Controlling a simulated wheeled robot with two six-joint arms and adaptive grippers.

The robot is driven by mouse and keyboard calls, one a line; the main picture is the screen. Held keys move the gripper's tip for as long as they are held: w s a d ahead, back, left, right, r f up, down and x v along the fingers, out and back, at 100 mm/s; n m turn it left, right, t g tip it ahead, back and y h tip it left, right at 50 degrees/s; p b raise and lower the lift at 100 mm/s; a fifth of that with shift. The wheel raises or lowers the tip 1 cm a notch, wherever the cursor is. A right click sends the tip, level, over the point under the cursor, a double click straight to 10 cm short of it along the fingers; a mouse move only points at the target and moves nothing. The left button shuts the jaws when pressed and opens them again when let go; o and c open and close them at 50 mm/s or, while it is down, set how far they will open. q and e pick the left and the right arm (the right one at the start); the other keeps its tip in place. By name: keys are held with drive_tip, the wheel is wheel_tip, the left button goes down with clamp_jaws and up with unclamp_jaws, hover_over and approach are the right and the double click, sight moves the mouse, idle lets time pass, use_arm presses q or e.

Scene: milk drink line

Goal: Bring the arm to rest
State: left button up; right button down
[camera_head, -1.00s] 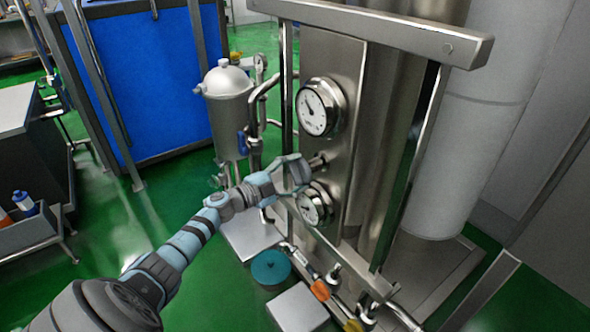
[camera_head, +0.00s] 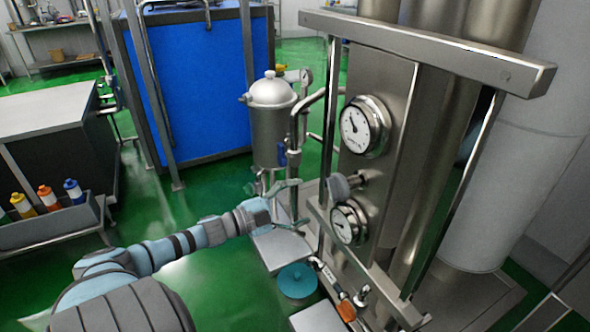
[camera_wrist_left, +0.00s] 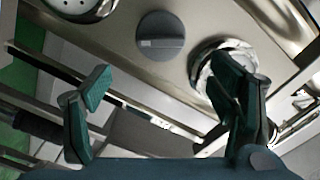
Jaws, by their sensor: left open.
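My left arm comes in from the lower left in the head view. Its gripper (camera_head: 290,205) is open and empty, apart from the machine panel. In the left wrist view the two fingers (camera_wrist_left: 160,115) stand wide apart with nothing between them. A grey knob (camera_head: 344,186) sits on the steel panel between two round gauges; it also shows in the left wrist view (camera_wrist_left: 160,36), beyond the fingers. The upper gauge (camera_head: 365,125) and the lower gauge (camera_head: 349,222) face the left. My right gripper is not in view.
A steel canister (camera_head: 271,125) stands behind the gripper, with pipes beside it. A teal round lid (camera_head: 297,281) and an orange-handled valve (camera_head: 347,311) are low by the machine. A bottle rack (camera_head: 50,230) stands at the left. Green floor between is clear.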

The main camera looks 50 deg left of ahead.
use_arm(q)
drive_tip(key=shift+s+a, duration=0.2)
drive_tip(key=shift+s, duration=0.25)
drive_tip(key=s+a+f+n+g+y+p, duration=0.1)
drive_tip(key=s+a+f+n+g+y, duration=0.2)
drive_tip(key=a+f, duration=0.35)
drive_tip(key=s+a+f+n+g+y+p, duration=0.1)
drive_tip(key=s+a+f+n+y, duration=0.3)
drive_tip(key=f, duration=0.4)
drive_tip(key=s+f+n+g+y+p, duration=0.2)
drive_tip(key=s+f+n+g+y, duration=0.3)
drive_tip(key=s+f, duration=0.75)
drive_tip(key=s+d+f+n+g+h+p, duration=0.1)
drive_tip(key=s+d+f+g+h+p, duration=0.3)
drive_tip(key=s+d+f, duration=0.65)
drive_tip(key=s+d+g+h+p, duration=0.1)
drive_tip(key=s+d, duration=0.3)
drive_tip(key=d, duration=0.5)
drive_tip(key=s+d+n+g+h+p, duration=0.1)
drive_tip(key=s+d+g, duration=0.1)
drive_tip(key=s+d, duration=0.3)
drive_tip(key=d, duration=0.4)
drive_tip(key=shift+s+f, duration=0.15)
drive_tip(key=shift+f, duration=0.15)
